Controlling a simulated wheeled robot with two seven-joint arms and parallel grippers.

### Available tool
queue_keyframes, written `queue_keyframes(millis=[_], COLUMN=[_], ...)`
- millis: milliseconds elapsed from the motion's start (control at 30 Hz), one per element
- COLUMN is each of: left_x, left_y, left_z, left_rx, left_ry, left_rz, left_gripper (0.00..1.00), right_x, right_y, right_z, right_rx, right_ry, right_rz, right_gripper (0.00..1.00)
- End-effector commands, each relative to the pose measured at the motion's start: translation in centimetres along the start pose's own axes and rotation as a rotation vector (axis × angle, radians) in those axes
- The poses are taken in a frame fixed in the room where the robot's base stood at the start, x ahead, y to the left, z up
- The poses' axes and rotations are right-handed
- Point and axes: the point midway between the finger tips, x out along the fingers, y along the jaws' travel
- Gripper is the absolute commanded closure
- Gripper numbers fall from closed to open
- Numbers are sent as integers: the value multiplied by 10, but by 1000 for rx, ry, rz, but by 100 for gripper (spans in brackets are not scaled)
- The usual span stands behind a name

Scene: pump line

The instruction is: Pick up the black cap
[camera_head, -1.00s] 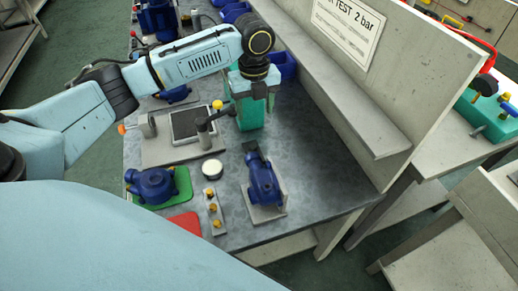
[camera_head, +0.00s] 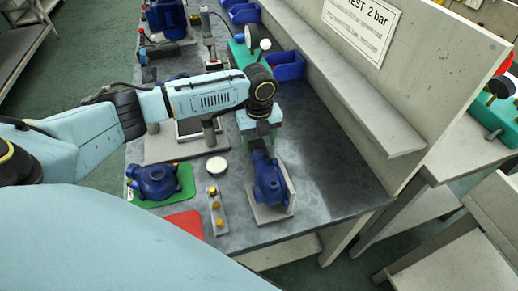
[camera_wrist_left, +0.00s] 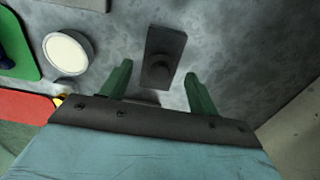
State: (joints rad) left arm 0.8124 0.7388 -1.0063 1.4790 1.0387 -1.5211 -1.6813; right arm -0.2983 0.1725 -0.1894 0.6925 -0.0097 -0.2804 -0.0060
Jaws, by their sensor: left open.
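The black cap (camera_wrist_left: 158,66) shows in the left wrist view as a round dark knob on a dark grey block (camera_wrist_left: 172,40) on the bench. My left gripper (camera_wrist_left: 158,75) is open, with its green fingers apart on either side of the cap's place in the picture. I cannot tell whether the fingertips are down at the cap's height. In the head view my left gripper (camera_head: 263,132) points down just behind the blue pump (camera_head: 267,180), and I cannot make out the cap there. My right gripper is not in view.
A white round disc (camera_head: 217,165) lies left of the pump, beside a strip with several brass pieces (camera_head: 216,207). A second blue pump (camera_head: 155,181) sits on a green mat (camera_head: 185,178). A red mat (camera_head: 185,222) is near. The bench right of the pump is clear.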

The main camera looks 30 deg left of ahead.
Motion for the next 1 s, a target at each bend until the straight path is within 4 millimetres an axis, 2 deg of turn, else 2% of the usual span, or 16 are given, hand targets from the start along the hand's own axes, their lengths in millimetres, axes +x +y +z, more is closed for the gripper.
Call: queue_keyframes(millis=[100,333,700,1000], left_x=[7,7,6,4], left_y=[0,0,0,0], left_z=[0,0,0,0], left_rx=[1,1,1,1], left_ry=[0,0,0,0], left_rz=[1,0,0,0], left_gripper=[39,40,87,87], right_x=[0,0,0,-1], right_y=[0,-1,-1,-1], right_z=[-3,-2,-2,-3], right_rx=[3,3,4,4], right_ry=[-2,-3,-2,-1], right_rz=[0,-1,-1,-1], right_gripper=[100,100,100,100])
